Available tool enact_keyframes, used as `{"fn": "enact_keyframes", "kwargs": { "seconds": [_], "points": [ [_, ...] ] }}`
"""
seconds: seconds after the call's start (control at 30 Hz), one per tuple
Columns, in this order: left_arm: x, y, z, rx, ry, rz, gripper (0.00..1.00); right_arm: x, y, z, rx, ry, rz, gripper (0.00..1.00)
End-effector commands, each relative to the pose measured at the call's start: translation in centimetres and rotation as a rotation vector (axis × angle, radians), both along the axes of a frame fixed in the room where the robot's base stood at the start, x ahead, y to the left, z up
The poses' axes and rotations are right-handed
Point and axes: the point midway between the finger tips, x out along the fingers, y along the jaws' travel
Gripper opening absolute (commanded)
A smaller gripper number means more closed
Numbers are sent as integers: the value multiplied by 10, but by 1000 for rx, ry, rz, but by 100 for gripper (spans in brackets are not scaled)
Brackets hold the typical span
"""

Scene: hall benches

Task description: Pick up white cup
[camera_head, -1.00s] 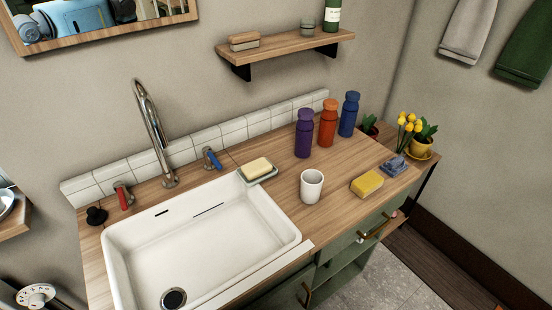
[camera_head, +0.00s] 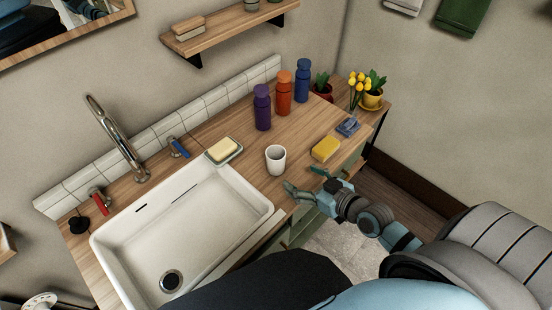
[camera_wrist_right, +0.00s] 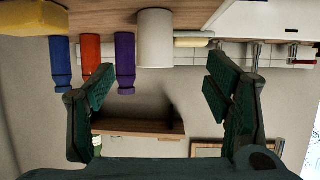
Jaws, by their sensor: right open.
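The white cup (camera_head: 275,159) stands upright on the wooden counter, just right of the sink. In the right wrist view the cup (camera_wrist_right: 155,38) appears upside down, ahead of the fingers and between their lines, nearer the left finger. My right gripper (camera_head: 302,181) is at the counter's front edge, to the right of and in front of the cup, apart from it. In the wrist view the right gripper (camera_wrist_right: 156,90) has its fingers wide apart with nothing between them. My left gripper is not in view.
The white sink (camera_head: 104,243) lies left of the cup. A yellow sponge (camera_head: 325,148) lies to the right. Purple (camera_head: 262,107), orange (camera_head: 284,92) and blue (camera_head: 302,80) bottles stand behind. Bare counter surrounds the cup.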

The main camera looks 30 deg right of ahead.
Motion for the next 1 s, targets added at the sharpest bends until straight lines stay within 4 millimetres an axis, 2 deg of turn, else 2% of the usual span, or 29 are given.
{"fn": "enact_keyframes", "kwargs": {
  "seconds": [0.23, 0.47, 0.63, 0.73, 0.93, 1.0],
  "points": [
    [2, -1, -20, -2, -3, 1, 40, 57, 12, -27, 6, -8, -7, 72],
    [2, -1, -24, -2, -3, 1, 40, 85, 17, -39, 4, -5, -7, 72],
    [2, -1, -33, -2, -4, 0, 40, 115, 20, -54, 4, -5, -7, 72],
    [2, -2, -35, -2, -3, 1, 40, 124, 23, -58, 3, -4, -5, 72],
    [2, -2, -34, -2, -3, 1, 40, 125, 23, -57, 2, -5, -5, 72],
    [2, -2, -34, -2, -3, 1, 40, 125, 23, -57, 2, -5, -5, 61]
  ]
}}
